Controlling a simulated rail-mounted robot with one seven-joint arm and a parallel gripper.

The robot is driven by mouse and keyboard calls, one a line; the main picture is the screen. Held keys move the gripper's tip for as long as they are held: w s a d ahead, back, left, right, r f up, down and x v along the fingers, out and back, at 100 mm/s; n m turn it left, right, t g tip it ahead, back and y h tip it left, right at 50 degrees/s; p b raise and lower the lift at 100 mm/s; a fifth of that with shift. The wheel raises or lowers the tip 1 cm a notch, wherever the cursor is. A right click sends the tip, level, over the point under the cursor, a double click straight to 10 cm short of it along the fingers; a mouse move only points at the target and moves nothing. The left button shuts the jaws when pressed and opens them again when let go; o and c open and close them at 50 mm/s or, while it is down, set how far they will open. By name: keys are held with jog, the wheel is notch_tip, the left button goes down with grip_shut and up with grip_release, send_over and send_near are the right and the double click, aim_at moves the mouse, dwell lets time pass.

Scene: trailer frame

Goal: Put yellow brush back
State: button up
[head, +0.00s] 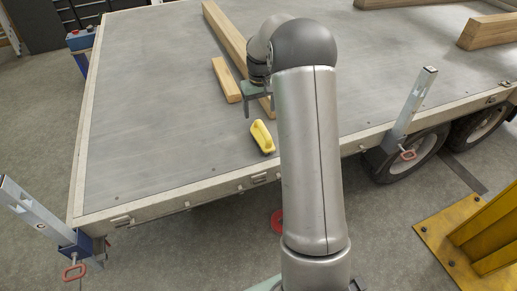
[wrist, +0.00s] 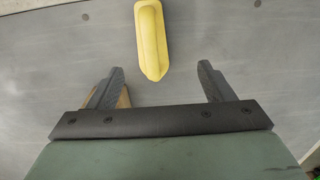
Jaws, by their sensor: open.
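The yellow brush (head: 262,137) lies on the grey trailer bed near its front edge in the head view. It has a yellow handle on top and a dark underside at its near end. In the wrist view the yellow brush (wrist: 151,40) lies ahead of the fingertips, roughly midway between them sideways. My gripper (wrist: 161,78) is open and empty, its two dark fingers spread wider than the brush. In the head view my gripper (head: 257,112) is above the bed, just behind the brush, partly hidden by my arm.
The trailer bed (head: 150,100) is mostly clear on the left. A short wooden block (head: 226,80) and a long beam (head: 226,32) lie behind the brush. More beams (head: 487,32) lie at the right. Upright metal posts (head: 414,100) stand at the trailer's edge. A yellow steel frame (head: 470,235) stands at the lower right.

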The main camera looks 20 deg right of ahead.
jog(key=s+a+r, duration=0.8)
jog(key=s+a, duration=0.3)
jog(key=s, duration=0.2)
jog(key=s+a+f, duration=0.1)
jog(key=s+a, duration=0.2)
jog(key=s, duration=0.7)
jog(key=s+a+f+n, duration=0.1)
jog(key=s+a, duration=0.2)
jog(key=s, duration=0.8)
jog(key=shift+s+a, duration=0.15)
jog(key=shift+s, duration=0.1)
